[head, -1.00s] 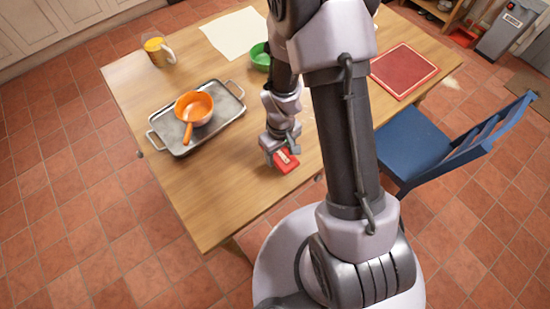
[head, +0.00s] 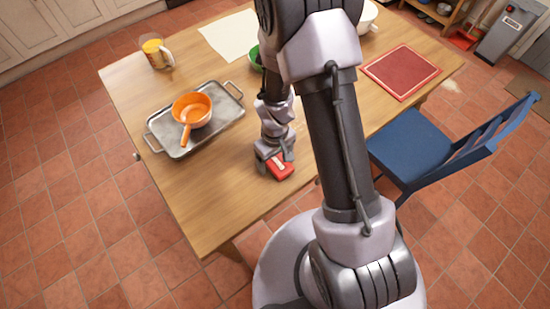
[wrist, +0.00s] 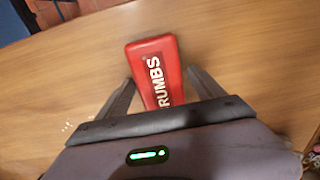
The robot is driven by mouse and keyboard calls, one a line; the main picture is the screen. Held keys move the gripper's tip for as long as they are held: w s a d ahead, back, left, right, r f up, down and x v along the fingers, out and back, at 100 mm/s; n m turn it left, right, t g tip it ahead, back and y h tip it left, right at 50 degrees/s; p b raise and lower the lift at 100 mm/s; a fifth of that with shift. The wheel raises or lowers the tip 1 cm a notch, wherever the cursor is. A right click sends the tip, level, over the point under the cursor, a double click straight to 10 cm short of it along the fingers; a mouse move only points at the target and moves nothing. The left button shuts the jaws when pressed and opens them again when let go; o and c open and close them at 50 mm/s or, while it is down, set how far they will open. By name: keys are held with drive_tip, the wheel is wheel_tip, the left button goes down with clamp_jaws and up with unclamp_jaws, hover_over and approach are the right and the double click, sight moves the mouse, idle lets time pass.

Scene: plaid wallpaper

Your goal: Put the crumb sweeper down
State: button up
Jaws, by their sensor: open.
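The crumb sweeper (head: 281,171) is a red block with a white "CRUMBS" label. It lies on the wooden table (head: 205,200) near the front edge. The wrist view shows the sweeper (wrist: 155,70) between the two fingers of my gripper (wrist: 163,82), its far end reaching past the fingertips. My gripper (head: 273,160) is open and low over the table, with one finger on each side of the sweeper. The sweeper's near end is hidden behind the gripper body in the wrist view.
A metal tray (head: 225,121) with an orange pan (head: 192,107) stands left of my gripper. A mug (head: 153,52), a paper sheet (head: 228,35), a partly hidden green bowl (head: 254,57) and a white bowl (head: 369,14) are farther back. A red mat (head: 402,72) and blue chair (head: 410,143) are right.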

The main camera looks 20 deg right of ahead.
wheel_tip(320, 180, up, 27)
drive_tip(key=s+m+t+p, duration=0.1)
drive_tip(key=m+t+p, duration=0.15)
drive_tip(key=p, duration=0.25)
drive_tip(key=s+a+r+m+t+y+b, duration=0.1)
drive_tip(key=s+a+r+m, duration=0.1)
drive_tip(key=s+r, duration=0.3)
drive_tip(key=s+a+r+m+t+y+b, duration=0.1)
drive_tip(key=s+a+r+m+t+b, duration=0.1)
drive_tip(key=s+r, duration=0.3)
drive_tip(key=shift+s+m, duration=0.75)
drive_tip(key=shift+s, duration=0.1)
drive_tip(key=shift+o, duration=0.2)
